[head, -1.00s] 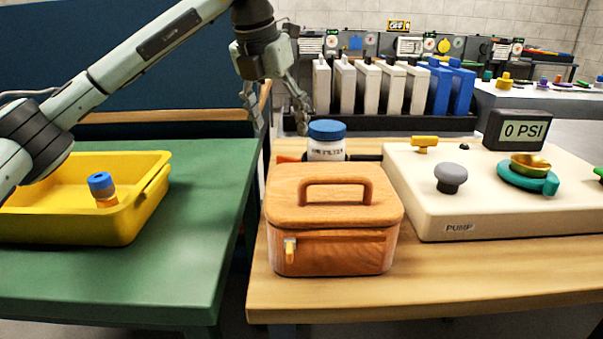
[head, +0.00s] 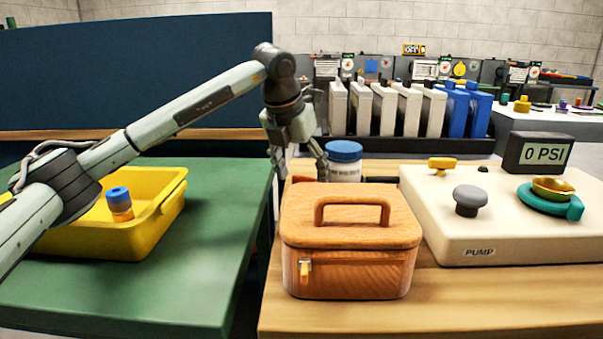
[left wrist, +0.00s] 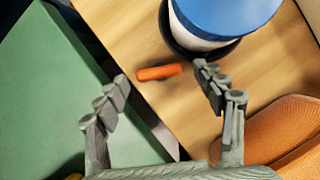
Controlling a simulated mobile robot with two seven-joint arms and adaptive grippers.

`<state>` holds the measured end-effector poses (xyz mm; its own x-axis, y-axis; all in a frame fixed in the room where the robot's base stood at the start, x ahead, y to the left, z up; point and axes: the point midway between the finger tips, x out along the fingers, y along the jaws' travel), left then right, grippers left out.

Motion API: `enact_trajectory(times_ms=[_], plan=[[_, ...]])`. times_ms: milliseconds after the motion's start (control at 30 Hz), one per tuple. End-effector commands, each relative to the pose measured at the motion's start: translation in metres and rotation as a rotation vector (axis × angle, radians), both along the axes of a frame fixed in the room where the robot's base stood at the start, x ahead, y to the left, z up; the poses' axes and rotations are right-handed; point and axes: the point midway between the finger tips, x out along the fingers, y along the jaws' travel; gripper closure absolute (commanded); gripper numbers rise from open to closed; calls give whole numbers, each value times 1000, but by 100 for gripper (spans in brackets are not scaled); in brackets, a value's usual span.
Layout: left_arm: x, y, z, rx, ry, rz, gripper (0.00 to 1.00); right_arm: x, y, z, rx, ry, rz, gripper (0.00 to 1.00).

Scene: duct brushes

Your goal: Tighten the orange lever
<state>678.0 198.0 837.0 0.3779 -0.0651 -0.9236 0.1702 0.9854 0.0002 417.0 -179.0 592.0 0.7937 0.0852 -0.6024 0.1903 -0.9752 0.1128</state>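The orange lever (left wrist: 158,72) sticks out from the base of a white canister with a blue lid (left wrist: 222,20) in the left wrist view. The blue-lidded canister (head: 344,160) stands behind the wooden box in the head view, where my gripper and the box largely hide the lever. My left gripper (head: 300,172) is open, fingers pointing down, just left of the canister. In the left wrist view its two fingertips (left wrist: 162,80) are spread to either side of the lever, with no visible contact. My right gripper is not in view.
A wooden box with a handle (head: 350,272) stands close in front of the canister. The cream pump panel (head: 440,232) is to the right. A yellow tray (head: 155,225) sits on the green table (head: 215,270), left of a gap between tables. White and blue containers (head: 410,110) stand behind.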

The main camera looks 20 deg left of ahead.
Motion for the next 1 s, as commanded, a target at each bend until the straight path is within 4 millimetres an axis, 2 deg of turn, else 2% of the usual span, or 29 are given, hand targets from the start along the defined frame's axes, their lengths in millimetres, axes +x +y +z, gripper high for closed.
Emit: enact_trajectory(times_ms=[67, 400, 567, 800, 1000], plan=[[0, 0, 0, 0, 0, 0, 40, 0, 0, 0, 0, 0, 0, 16], [0, 0, 0, 0, 1, 0, 81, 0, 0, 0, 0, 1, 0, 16], [0, -2, 0, 1, 2, 46, 81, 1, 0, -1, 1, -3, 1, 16], [0, -5, 0, 1, 1, 316, 81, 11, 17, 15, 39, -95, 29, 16], [1, -5, -1, 1, 0, 444, 81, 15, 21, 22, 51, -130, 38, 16]])
